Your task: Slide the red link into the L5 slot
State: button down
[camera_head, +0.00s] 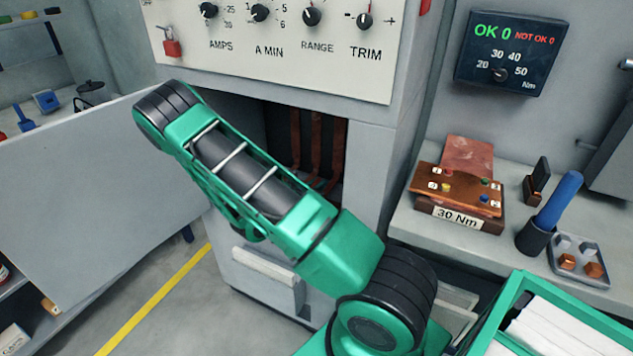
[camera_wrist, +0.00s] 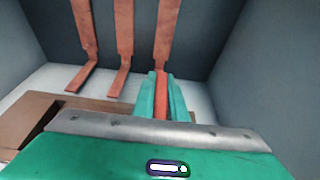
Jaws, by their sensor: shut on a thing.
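My gripper (camera_wrist: 161,96) shows in the wrist view with its two green fingers shut on the red link (camera_wrist: 161,105). The link shows as a narrow red strip between the fingers, and its lower part is hidden by the grey-edged green hand. Beyond the fingertips hangs the right copper bar (camera_wrist: 167,40), in line with the link. I cannot tell whether link and bar touch. The L5 slot's label is not readable in either view. In the head view my gripper and the link are hidden behind my green arm.
Copper bars (camera_head: 317,140) hang inside the cabinet opening. In the wrist view, the left bar (camera_wrist: 85,40) and middle bar (camera_wrist: 124,40) have bent feet near a brown board (camera_wrist: 25,120). Grey walls close in both sides. A 30 Nm block (camera_head: 455,218) stands on the right bench.

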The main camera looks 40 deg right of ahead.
jog(key=shift+f, duration=1.35)
jog(key=c, duration=1.7)
grip_release()
jog(key=v, duration=1)
jog(key=shift+a, duration=0.4)
jog(key=shift+s+r, duration=0.1)
